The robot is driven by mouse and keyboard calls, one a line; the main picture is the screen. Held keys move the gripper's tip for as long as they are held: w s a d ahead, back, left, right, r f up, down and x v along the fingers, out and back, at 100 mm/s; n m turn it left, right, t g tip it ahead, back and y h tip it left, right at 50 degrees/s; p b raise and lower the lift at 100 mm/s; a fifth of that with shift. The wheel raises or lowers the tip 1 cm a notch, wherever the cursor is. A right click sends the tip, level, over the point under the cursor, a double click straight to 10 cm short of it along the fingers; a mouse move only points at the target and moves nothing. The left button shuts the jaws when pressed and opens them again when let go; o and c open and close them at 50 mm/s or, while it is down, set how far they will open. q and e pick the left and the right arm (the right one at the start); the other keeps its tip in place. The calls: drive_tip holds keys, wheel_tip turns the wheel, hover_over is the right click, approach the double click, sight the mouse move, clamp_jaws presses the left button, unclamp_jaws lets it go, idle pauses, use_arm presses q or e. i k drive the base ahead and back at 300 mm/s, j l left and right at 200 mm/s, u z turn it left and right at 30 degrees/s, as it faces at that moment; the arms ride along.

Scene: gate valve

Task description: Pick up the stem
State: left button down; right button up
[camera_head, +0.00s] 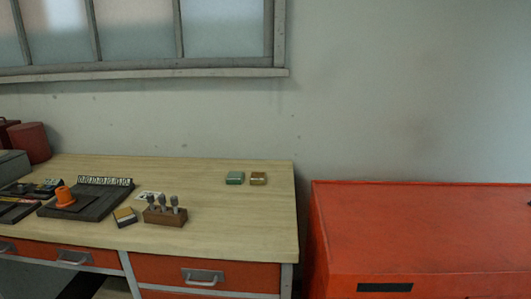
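I cannot make out any object that is clearly the stem. A brown wooden block (165,217) with several upright grey metal pieces stands near the table's front edge; I cannot tell whether one of these is the stem. An orange stepped piece (65,197) sits on a dark flat board (95,207) at the left of the table. Neither of my grippers is in view.
The wooden-topped workbench (225,215) has orange drawers. A red chest (420,225) stands right, across a gap.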

sight(162, 201)
drive_tip(key=i+j+u, duration=0.25)
drive_tip(key=i+u, duration=0.25)
drive_tip(key=i+j+u, duration=0.1)
drive_tip(key=i+u, duration=0.15)
drive_tip(key=u, duration=0.2)
